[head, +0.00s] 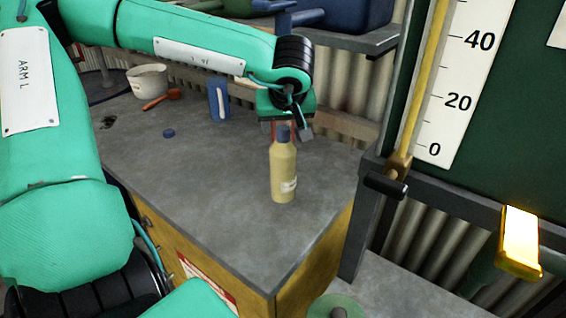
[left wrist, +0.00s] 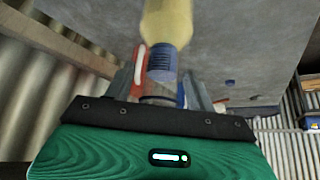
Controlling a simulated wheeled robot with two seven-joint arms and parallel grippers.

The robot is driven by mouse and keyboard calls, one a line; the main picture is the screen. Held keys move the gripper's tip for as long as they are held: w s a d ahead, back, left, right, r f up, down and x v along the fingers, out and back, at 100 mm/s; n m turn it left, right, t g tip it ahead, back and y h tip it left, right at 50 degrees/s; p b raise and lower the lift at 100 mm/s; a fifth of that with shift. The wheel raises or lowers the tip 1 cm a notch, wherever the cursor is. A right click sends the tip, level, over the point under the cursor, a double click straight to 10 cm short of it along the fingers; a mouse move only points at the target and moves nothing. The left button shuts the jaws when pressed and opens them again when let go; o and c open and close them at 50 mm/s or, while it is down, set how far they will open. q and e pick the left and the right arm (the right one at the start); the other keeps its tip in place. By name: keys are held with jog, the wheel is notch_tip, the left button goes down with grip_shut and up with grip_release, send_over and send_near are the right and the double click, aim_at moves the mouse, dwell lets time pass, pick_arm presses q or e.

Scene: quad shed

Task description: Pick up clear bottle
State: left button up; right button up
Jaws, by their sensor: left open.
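A pale yellow bottle (head: 284,172) with a blue cap and a small white label stands upright near the right part of the grey workbench. It also shows in the left wrist view (left wrist: 167,22), cap toward my gripper. My left gripper (head: 287,128) is open and empty, close to the bottle's cap and just behind it in the head view. In the left wrist view the cap appears in the gap between the fingers (left wrist: 162,88); I cannot tell whether they touch it. My right gripper is not in view.
A blue container (head: 216,100) with a white strip, a white tub (head: 147,80), an orange-handled tool (head: 158,101) and a blue cap (head: 168,133) are on the workbench (head: 225,190). A shelf with blue bins (head: 350,14) is above. A dark panel with a scale (head: 465,70) stands right.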

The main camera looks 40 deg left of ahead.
pick_arm(q)
jog(key=shift+w+a+f, duration=0.1)
jog(key=shift+f, duration=0.15)
jog(key=c, duration=1.2)
jog(key=shift+r, duration=0.1)
grip_shut()
jog(key=shift+r, duration=0.3)
jog(key=shift+f, duration=0.1)
